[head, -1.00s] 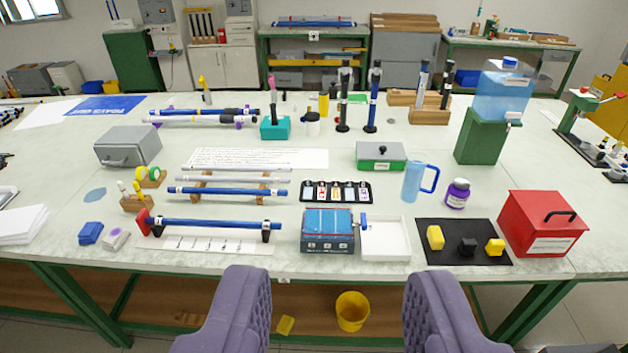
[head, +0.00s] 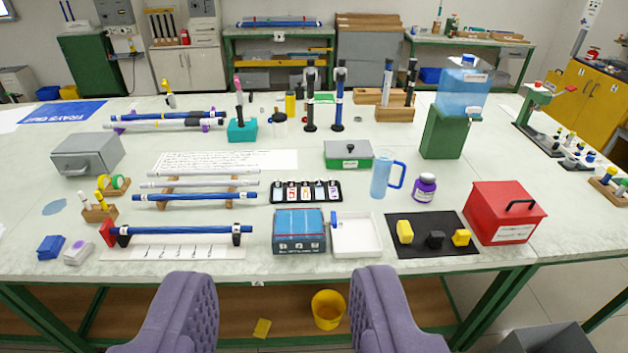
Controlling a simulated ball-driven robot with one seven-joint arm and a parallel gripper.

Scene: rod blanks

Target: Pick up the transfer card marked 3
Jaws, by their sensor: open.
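My gripper (head: 283,277) shows as two purple padded fingers at the bottom of the view, wide apart with nothing between them. It is on the near side of the table, short of the objects. A black tray (head: 337,201) in the middle of the table holds a row of several small white-faced cards or tags with dark tops. Their marks are too small to read, so I cannot tell which is marked 3. A white strip (head: 172,254) with small marks lies under a blue rod at the front left; I cannot read it either.
In front of the black tray stand a blue box (head: 299,231) and a white open tray (head: 357,236). A blue mug (head: 381,176) and purple jar (head: 425,188) are to its right, a green-grey box (head: 348,155) behind. Racked blue rods (head: 195,197) lie to its left.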

